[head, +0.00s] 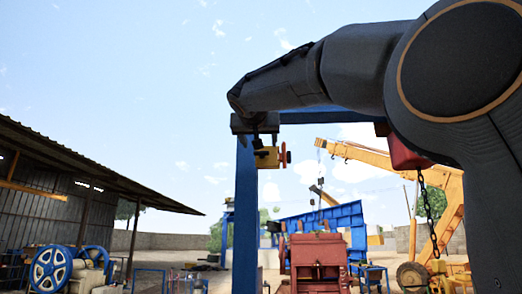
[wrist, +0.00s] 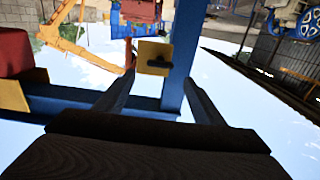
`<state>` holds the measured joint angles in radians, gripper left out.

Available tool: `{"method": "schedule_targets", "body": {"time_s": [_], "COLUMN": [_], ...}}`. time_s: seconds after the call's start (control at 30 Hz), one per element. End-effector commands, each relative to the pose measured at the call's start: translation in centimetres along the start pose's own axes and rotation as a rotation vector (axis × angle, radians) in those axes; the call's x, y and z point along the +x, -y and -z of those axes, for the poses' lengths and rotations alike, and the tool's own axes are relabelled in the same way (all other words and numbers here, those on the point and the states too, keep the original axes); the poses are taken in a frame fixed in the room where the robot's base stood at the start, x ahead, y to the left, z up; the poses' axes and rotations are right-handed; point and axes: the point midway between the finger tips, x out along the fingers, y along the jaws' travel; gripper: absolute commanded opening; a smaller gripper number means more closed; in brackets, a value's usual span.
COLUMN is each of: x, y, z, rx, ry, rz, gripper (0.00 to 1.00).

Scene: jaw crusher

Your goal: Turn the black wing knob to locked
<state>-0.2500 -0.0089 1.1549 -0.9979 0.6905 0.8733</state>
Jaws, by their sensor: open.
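The black wing knob (wrist: 159,64) sits on the face of a yellow box (wrist: 152,52) in the wrist view. Its wing lies roughly crosswise, slightly tilted, and I see no lock marking. The yellow box also shows in the head view (head: 266,158), beside a blue post, with a red wheel-like part (head: 284,155) on its right. My gripper (wrist: 159,78) is open and empty. In the wrist view its two fingers point toward the box, one on either side of the knob's line, and seem short of it. In the head view the knob itself is not clear.
A blue frame (head: 245,215) with an upright post and a top beam stands close to my gripper. A red block (head: 406,153) with a hanging chain (head: 430,215) is to the right. Red machinery (head: 318,262) and a yellow crane (head: 400,165) stand farther back.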

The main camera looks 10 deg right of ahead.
Motion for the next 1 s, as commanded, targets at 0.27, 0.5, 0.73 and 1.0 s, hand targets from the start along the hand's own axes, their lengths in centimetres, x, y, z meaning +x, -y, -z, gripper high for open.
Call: {"method": "schedule_targets", "body": {"time_s": [0.27,0.5,0.73,1.0], "x": [3.9,6.5,7.3,7.3], "y": [-0.1,0.0,0.0,0.0], "z": [0.1,0.0,-0.2,-0.2], "rx": [-0.003,-0.002,-0.002,-0.002], "ry": [0.004,0.003,0.003,0.003], "rz": [-0.001,0.000,0.000,0.001], "gripper": [0.62,0.62,0.62,0.51]}}
